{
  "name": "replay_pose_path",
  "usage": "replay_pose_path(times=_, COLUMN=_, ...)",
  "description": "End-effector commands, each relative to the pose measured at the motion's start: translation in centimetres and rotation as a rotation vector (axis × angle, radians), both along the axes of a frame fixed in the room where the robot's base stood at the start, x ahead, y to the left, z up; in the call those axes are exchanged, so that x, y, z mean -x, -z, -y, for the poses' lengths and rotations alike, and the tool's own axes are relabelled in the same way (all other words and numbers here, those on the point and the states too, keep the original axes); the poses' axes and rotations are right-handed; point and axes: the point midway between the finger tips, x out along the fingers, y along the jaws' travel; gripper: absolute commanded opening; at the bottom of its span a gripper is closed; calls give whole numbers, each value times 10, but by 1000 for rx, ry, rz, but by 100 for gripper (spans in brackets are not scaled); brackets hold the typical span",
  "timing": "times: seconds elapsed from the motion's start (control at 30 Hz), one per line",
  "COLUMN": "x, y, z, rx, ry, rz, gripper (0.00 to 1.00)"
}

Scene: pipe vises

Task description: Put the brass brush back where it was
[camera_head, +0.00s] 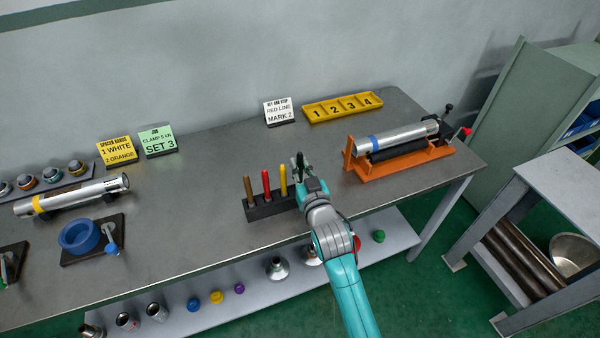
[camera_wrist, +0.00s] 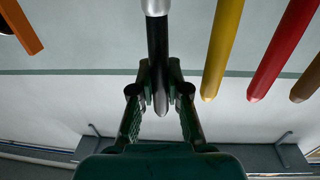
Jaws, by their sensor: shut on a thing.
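My gripper (camera_head: 302,174) is at the right end of a dark tool rack (camera_head: 264,210) on the bench. In the wrist view its two fingers (camera_wrist: 160,92) are closed on the black handle of a tool (camera_wrist: 158,50) with a silver collar. The tool's head is out of that view, so I cannot tell whether it is the brass brush. A yellow handle (camera_head: 283,180), a red handle (camera_head: 266,184) and a brown handle (camera_head: 249,190) stand upright in the rack to its left. My gripper hides the rack's right end, so I cannot tell whether the held tool is seated.
An orange vise (camera_head: 400,166) with a silver pipe (camera_head: 395,137) stands to the right. A yellow numbered tray (camera_head: 343,106) and a sign (camera_head: 279,111) are behind. A blue ring (camera_head: 79,236) and another pipe (camera_head: 75,196) lie left. The bench between is clear.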

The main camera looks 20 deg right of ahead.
Motion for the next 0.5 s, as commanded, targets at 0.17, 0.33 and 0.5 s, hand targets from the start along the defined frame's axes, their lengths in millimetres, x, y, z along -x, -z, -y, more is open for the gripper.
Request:
replay_pose_path(times=0.17, x=0, y=24, z=0, rx=2, ry=0, rz=-2, gripper=0)
replay_pose_path(times=0.33, x=0, y=25, z=0, rx=1, ry=0, rz=0, gripper=0)
replay_pose_path(times=0.5, x=0, y=26, z=0, rx=1, ry=0, rz=0, gripper=0)
